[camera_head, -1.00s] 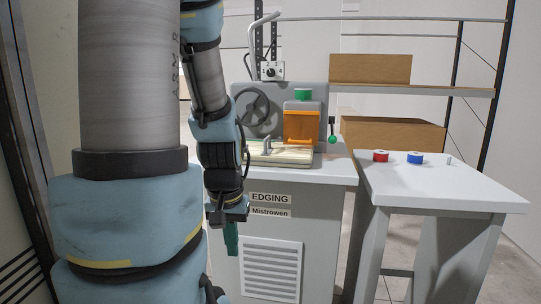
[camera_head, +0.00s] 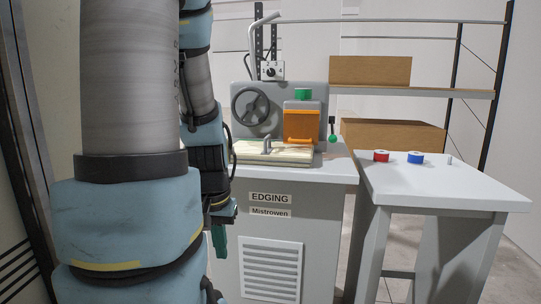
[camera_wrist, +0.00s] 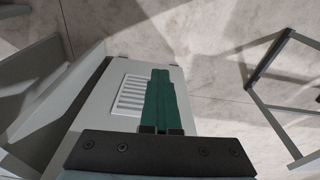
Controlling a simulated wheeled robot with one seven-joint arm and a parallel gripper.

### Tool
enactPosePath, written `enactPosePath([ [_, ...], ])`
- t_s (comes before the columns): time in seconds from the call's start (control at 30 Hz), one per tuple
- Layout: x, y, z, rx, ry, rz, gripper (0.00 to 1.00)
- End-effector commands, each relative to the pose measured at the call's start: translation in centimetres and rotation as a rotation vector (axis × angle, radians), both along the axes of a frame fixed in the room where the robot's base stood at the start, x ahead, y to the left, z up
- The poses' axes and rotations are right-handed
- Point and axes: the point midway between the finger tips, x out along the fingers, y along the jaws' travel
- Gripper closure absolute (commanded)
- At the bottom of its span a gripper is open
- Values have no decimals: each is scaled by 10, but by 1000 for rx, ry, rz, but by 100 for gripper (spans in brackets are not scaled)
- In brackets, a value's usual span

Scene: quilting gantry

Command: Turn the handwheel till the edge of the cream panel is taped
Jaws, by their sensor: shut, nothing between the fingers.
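The black handwheel (camera_head: 251,105) is on the left of the grey edging machine's face, in full view in the head view. The cream panel (camera_head: 275,152) lies flat on the machine bed below it, with a grey clamp-like piece (camera_head: 266,145) on it. An orange guard (camera_head: 301,122) with a green roll (camera_head: 303,95) on top stands right of the wheel. My gripper (camera_head: 219,242) has green fingers, hangs down in front of the cabinet, and is apart from the wheel. In the wrist view my gripper (camera_wrist: 160,100) is shut and empty. I cannot tell whether the panel's edge is taped.
A side table (camera_head: 440,187) at right carries a red spool (camera_head: 381,156), a blue spool (camera_head: 415,158) and a small pin (camera_head: 449,160). A dial box (camera_head: 272,71) sits above the machine.

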Motion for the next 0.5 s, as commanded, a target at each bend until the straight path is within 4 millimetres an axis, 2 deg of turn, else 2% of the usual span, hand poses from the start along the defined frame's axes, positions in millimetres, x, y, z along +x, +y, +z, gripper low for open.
enactPosePath([
  [0.5,2,13,-4,-1,0,4,100],
])
